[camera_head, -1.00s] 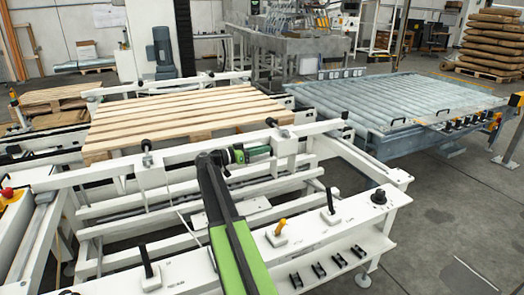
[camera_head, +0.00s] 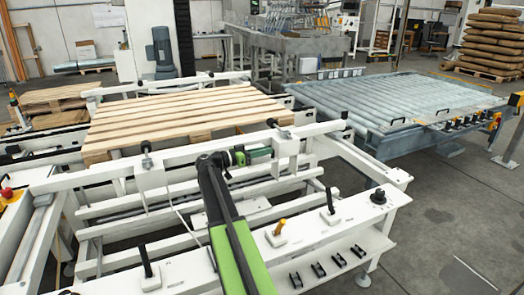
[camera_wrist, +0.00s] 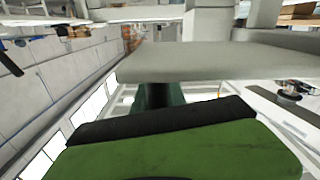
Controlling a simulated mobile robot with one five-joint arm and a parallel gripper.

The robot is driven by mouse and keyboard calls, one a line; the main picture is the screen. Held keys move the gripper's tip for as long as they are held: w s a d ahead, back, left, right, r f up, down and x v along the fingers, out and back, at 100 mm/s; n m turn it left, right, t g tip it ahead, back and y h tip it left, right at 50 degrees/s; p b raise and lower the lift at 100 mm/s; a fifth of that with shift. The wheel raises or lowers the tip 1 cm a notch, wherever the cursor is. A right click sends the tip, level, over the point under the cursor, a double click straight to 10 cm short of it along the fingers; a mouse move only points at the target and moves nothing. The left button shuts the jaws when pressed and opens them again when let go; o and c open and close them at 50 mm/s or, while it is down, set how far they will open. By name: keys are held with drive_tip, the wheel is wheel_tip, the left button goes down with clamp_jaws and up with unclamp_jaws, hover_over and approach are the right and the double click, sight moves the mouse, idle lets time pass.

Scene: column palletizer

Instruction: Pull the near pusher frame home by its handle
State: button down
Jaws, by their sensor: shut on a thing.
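The near pusher frame (camera_head: 105,173) is a long white beam lying across the machine on the near side of the wooden pallet (camera_head: 185,115). My gripper (camera_head: 262,154), green and black, is at the near side of this beam, right of its middle. In the wrist view, a green and black jaw part (camera_wrist: 175,145) fills the bottom, below a pale bar. A dark upright piece (camera_wrist: 157,95), which looks like the handle, stands between them. My gripper is shut on it. The jaws hide most of the handle, and the contact itself is hard to see.
A roller conveyor (camera_head: 390,95) stands at the right. Open floor (camera_head: 450,215) lies at the front right.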

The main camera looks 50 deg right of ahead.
drive_tip(key=s+a, duration=0.3)
drive_tip(key=s, duration=0.5)
drive_tip(key=s+a, duration=0.4)
drive_tip(key=s, duration=0.5)
drive_tip(key=shift+s+f, duration=0.15)
drive_tip(key=shift+s, duration=0.05)
drive_tip(key=c, duration=1.5)
unclamp_jaws()
drive_tip(key=shift+a, duration=0.1)
drive_tip(key=shift+o, duration=0.5)
drive_tip(key=v, duration=1.7)
drive_tip(key=shift+a, duration=0.2)
drive_tip(key=shift+w, duration=0.1)
